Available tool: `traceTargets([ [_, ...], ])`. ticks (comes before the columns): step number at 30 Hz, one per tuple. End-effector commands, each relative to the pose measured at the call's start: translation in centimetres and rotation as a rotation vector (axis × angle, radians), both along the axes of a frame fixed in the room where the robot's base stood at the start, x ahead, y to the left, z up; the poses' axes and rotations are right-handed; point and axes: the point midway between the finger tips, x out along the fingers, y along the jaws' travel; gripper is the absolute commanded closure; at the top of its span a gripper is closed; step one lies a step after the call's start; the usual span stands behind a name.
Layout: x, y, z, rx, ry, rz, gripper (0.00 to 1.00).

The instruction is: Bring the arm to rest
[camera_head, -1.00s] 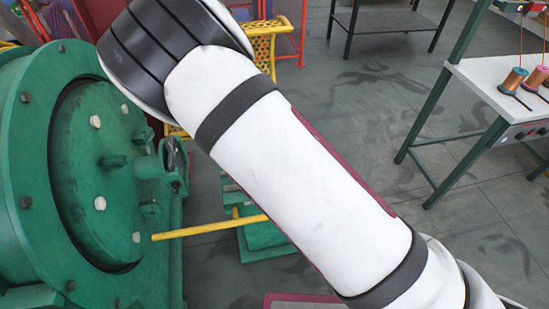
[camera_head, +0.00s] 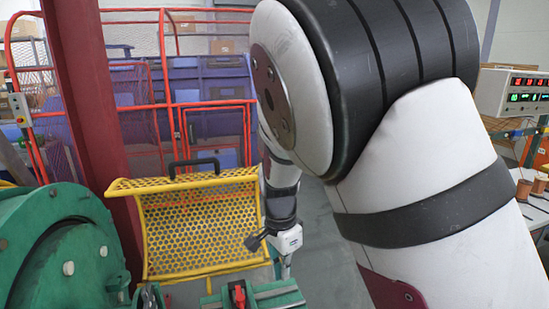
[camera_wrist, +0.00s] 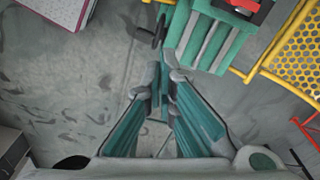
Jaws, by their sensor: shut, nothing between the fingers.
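My arm fills the right and middle of the head view, with a thick white link and a black-banded joint close to the camera. Its far end hangs down near the yellow guard, where my gripper is small and partly cut off from clear sight. In the wrist view my gripper (camera_wrist: 163,80) has its two green-padded fingers drawn together at the tips, with nothing between them. It points over grey floor beside a green ribbed base (camera_wrist: 208,40).
A yellow perforated guard (camera_head: 200,228) with a black handle stands near my forearm. A green round machine housing (camera_head: 60,250) is at left, beside a dark red post (camera_head: 90,110). Red railings (camera_head: 165,60) are behind. A display box (camera_head: 515,92) and copper spools (camera_head: 530,187) are at right.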

Motion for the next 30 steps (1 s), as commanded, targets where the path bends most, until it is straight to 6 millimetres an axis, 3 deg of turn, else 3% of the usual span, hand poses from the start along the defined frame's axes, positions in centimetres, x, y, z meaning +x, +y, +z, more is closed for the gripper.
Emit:
traceTargets([
  [1,-0.7,-1.2,1.9,0.038,-0.002,0.028,1.0],
  [6,-3.6,-4.5,6.7,0.119,-0.023,0.169,1.0],
  [15,-10.4,-9.9,13.7,0.172,-0.136,0.45,1.0],
  [22,-16.5,-13.4,17.0,0.102,-0.244,0.675,1.0],
  [30,-23.0,-16.4,17.9,-0.073,-0.314,0.895,1.0],
])
